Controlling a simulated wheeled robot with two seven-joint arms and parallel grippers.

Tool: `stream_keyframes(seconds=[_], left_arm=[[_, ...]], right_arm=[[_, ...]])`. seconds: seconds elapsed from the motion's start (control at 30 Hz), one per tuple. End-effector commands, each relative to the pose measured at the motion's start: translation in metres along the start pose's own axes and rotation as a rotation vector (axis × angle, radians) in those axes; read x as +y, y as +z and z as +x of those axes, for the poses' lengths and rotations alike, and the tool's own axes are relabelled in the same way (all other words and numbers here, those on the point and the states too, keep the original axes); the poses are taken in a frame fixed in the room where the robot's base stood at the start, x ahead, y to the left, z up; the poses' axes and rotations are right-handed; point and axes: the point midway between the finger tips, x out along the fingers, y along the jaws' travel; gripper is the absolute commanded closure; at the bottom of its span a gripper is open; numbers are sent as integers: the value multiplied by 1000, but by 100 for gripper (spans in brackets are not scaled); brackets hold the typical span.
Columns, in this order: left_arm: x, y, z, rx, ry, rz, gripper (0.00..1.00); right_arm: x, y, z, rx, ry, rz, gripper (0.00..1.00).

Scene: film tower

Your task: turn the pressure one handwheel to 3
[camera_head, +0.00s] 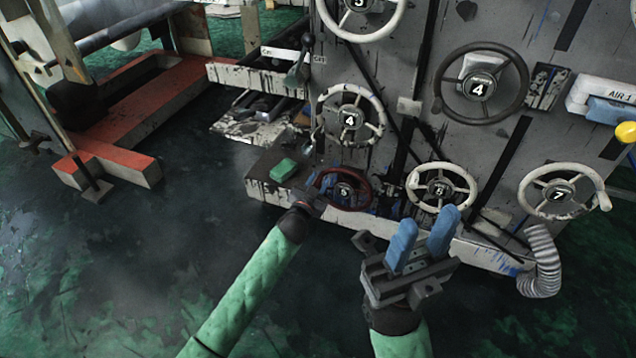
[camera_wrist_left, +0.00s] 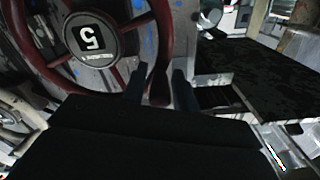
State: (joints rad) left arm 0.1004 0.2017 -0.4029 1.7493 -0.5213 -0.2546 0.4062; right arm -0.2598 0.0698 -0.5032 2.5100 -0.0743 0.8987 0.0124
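A dark red handwheel (camera_head: 364,195) sits low on the grey panel. In the left wrist view the same red wheel (camera_wrist_left: 168,35) shows large, with a hub plate reading 5 upside down; its small lettering is unreadable. My left gripper (camera_head: 319,194) is at the wheel's left side. In the left wrist view its two dark fingers (camera_wrist_left: 160,88) are apart, with part of the red rim showing between them; I cannot tell whether they touch it. My right gripper (camera_head: 422,238) has blue fingers, is open and empty, and is in front of the panel, below a white wheel.
White handwheels reading 4 (camera_head: 379,127), 6 (camera_head: 470,188) and 7 (camera_head: 600,185) surround it, with a dark wheel reading 4 (camera_head: 526,85) above. A green block (camera_head: 284,169) lies on a ledge left of the wheel. A ribbed hose (camera_head: 542,262) hangs at right. Floor at lower left is clear.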

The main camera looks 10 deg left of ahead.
Motion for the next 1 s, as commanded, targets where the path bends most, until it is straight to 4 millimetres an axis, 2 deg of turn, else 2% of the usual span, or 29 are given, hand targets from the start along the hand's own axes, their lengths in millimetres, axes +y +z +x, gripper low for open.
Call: stream_keyframes(seconds=[0.03,0.13,0.57,1.0], left_arm=[[0,0,0,0,0,0,81],[0,0,0,0,-1,0,100],[-3,3,0,-1,-3,-56,100],[-4,29,0,0,-5,-396,100]], right_arm=[[0,0,0,0,0,0,64],[0,0,0,0,0,0,64],[0,0,7,5,2,3,64],[6,-6,42,47,37,19,64]])
